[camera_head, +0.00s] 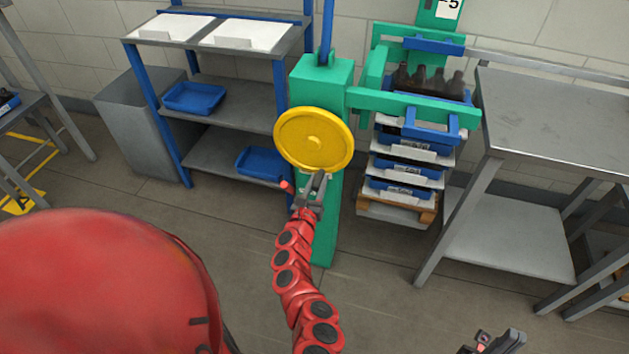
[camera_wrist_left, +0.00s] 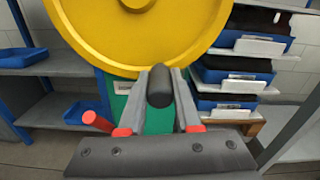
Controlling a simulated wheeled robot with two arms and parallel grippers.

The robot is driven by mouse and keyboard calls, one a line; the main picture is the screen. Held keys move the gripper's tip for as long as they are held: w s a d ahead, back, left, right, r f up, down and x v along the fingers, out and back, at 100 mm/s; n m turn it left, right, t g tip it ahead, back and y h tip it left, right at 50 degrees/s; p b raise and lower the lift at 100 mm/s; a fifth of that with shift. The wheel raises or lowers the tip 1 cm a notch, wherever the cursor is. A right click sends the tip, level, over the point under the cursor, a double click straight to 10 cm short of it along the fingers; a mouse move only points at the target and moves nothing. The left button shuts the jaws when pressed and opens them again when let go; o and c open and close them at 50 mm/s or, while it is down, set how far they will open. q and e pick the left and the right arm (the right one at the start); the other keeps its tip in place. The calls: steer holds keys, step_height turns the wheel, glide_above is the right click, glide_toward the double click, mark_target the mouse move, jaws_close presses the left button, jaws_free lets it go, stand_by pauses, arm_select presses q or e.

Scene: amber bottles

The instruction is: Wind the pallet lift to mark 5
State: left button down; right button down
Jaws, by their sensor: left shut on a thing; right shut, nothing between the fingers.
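The yellow handwheel (camera_head: 312,135) is mounted on the green post of the pallet lift (camera_head: 323,82). My left gripper (camera_head: 318,183) is at the wheel's lower edge, shut on its dark handle (camera_wrist_left: 160,88), which sits between the fingers in the left wrist view. The lift's green and blue frame (camera_head: 405,103) reaches right around a stack of blue trays (camera_head: 402,168) on a wooden pallet (camera_head: 395,207). A white plate reading 5 (camera_head: 448,8) is on the green upright at the top; it is cut off. My right gripper (camera_head: 497,342) is shut and empty at the bottom edge.
Dark bottles (camera_head: 430,80) stand on top of the stack. A steel table (camera_head: 560,108) stands close on the right. A shelf rack (camera_head: 228,100) with blue trays stands left of the lift, beside a grey bin (camera_head: 140,125). The floor in front is clear.

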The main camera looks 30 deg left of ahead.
arm_select(q)
steer(key=shift+d, duration=0.15)
steer(key=c, duration=0.6)
jaws_free()
steer(key=shift+s, duration=0.1)
steer(key=b+v, duration=0.1)
steer(key=v, duration=1.6)
steer(key=shift+s, duration=0.15)
